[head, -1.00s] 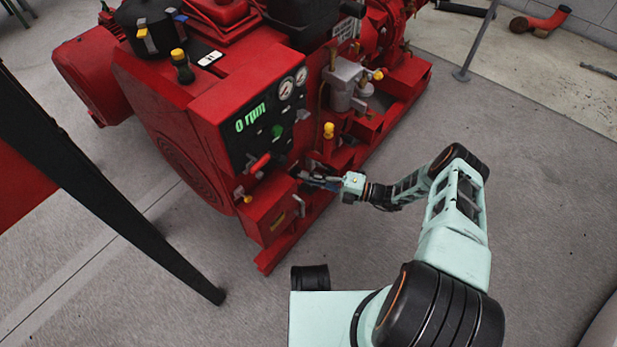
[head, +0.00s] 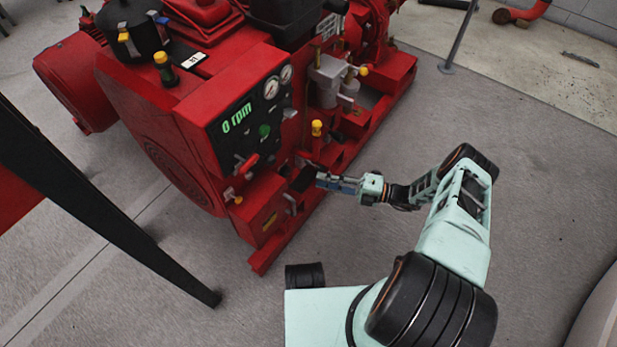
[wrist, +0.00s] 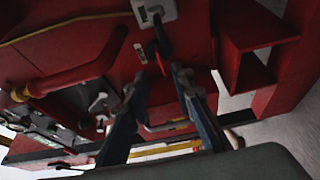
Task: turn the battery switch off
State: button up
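The red pumpset (head: 190,120) carries a black control panel (head: 232,125) reading 0 rpm. In the wrist view, a dark lever (wrist: 159,36) with a small label beside it sits on a red face below a light grey box; it may be the battery switch, but I cannot read the label. My gripper (head: 318,178) is beside the machine's lower right side in the head view. In the wrist view its two fingers (wrist: 160,78) are apart with nothing clamped between them, and the lever lies just beyond their tips. Contact with the lever cannot be told.
A red handle (head: 247,163) and a small lever (head: 230,194) sit low on the panel side. A metal handle (head: 290,204) is on the red box below. A thick red pipe (wrist: 75,75) crosses the left of the wrist view. Grey floor (head: 530,190) to the right is clear.

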jog(key=shift+v, duration=1.7)
